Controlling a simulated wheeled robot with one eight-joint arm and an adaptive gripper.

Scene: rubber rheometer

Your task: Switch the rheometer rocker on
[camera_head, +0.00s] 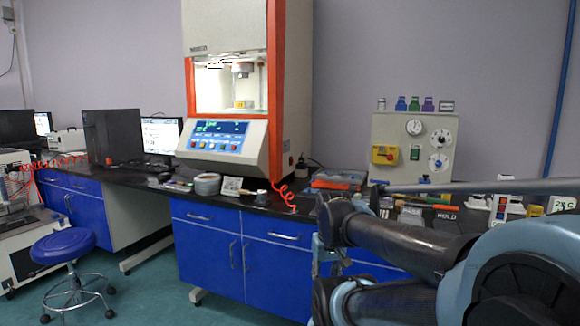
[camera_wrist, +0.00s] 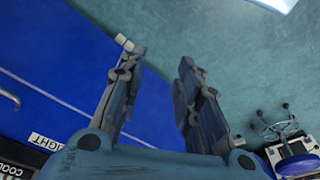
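The rheometer (camera_head: 278,110) is a tall cream machine with an orange frame, standing on the black bench in the head view. Its sloped front has a blue control panel (camera_head: 218,137) with a lit display and several small buttons. I cannot make out which part of it is the rocker. My gripper (camera_wrist: 157,58) is open and empty in the wrist view, its two fingers well apart over the floor beside the blue cabinets. In the head view my arm reaches in from the right, in front of the bench and apart from the rheometer.
A cream panel (camera_head: 388,127) with dials, a green switch and a red-and-yellow button stands right of the rheometer. A blue stool (camera_head: 63,246) stands at left. Open floor (camera_head: 140,290) lies before the cabinets.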

